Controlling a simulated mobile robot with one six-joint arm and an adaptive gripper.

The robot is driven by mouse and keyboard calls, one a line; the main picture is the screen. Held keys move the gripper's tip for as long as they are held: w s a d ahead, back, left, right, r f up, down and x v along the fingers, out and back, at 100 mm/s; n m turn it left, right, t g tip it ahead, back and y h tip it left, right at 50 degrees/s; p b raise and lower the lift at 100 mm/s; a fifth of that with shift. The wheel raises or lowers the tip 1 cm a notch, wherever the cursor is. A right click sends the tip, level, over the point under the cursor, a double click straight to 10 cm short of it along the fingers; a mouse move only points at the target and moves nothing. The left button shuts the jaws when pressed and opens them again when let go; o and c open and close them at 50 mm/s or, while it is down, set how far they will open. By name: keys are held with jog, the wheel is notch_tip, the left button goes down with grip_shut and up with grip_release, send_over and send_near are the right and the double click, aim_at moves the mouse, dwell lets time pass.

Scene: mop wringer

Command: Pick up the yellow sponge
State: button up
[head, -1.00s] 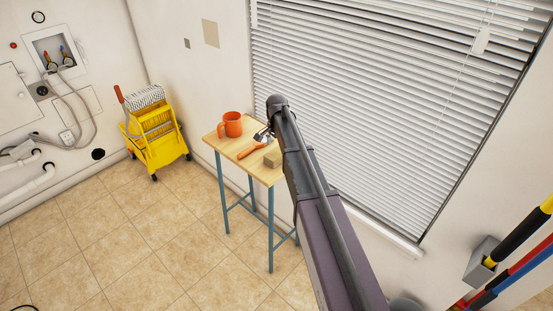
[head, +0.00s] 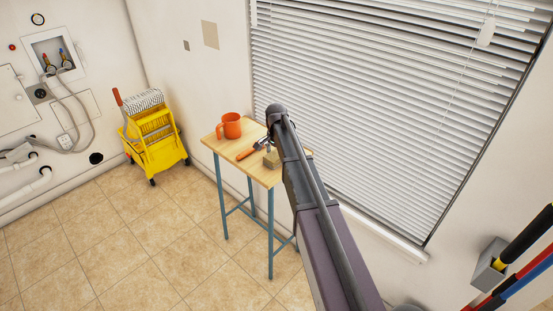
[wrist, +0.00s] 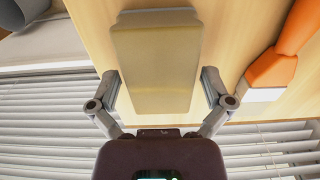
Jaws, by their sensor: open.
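The yellow sponge (wrist: 156,62) is a dull yellow block on the light wooden table (wrist: 92,22). In the wrist view it lies ahead of and between the two fingers of my gripper (wrist: 156,88). The fingers are spread, with a gap on each side of the sponge. In the head view the sponge (head: 271,160) sits near the table's right part, partly hidden by my arm. My gripper (head: 268,143) shows only in part beside it there.
An orange-handled tool (head: 248,152) lies close beside the sponge, and its handle (wrist: 272,68) shows at right in the wrist view. An orange mug (head: 230,126) stands at the table's back left. Window blinds (head: 380,110) are behind. A yellow mop wringer (head: 158,145) stands on the floor.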

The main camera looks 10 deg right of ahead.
aim_at(276, 154)
jog(key=c, duration=0.6)
jog(key=shift+c, duration=0.2)
jog(key=shift+r, duration=0.1)
notch_tip(276, 154, up, 4)
jog(key=p, duration=0.3)
jog(key=shift+f+p, duration=0.25)
jog(key=shift+p, duration=0.1)
jog(key=s+d+r+p, duration=0.1)
jog(key=s+d, duration=0.9)
jog(key=s, duration=0.2)
jog(key=shift+d+r, duration=0.15)
jog(key=shift+d, duration=0.2)
